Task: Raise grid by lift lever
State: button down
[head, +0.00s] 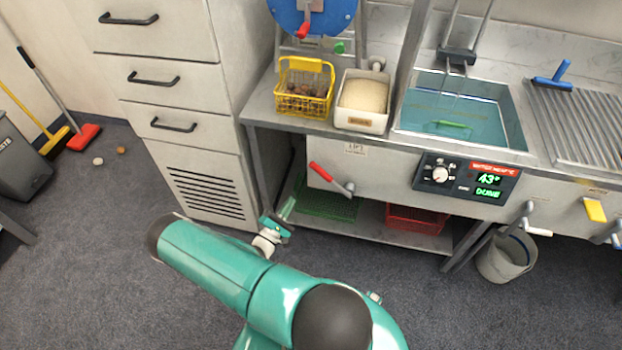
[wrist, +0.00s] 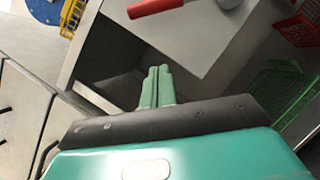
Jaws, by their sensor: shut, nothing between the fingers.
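A lever with a red handle (head: 322,173) sits on the bench's front panel, below a small label. Its handle slants up to the left from a metal pivot. The red handle (wrist: 155,6) also shows at the top of the wrist view. My gripper (head: 288,208) is below and left of the lever, apart from it. Its fingers (wrist: 157,72) are shut with nothing between them. A bath of blue-green water (head: 470,108) is set in the bench top, with a dark bracket (head: 457,56) on metal rods above it. A grid under the water is not clear.
A yellow basket of chestnuts (head: 304,88) and a white bin (head: 362,100) stand on the bench top. Green (head: 330,208) and red (head: 417,219) crates lie on the lower shelf. A drawer cabinet (head: 165,90) stands left of the bench. Floor in front is clear.

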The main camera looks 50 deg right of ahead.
aim_at(332, 178)
jog(key=s+d+r, duration=0.2)
jog(key=d+r, duration=0.4)
jog(key=d, duration=0.3)
jog(key=shift+d, duration=0.4)
jog(key=shift+r, duration=0.1)
dwell(0.4)
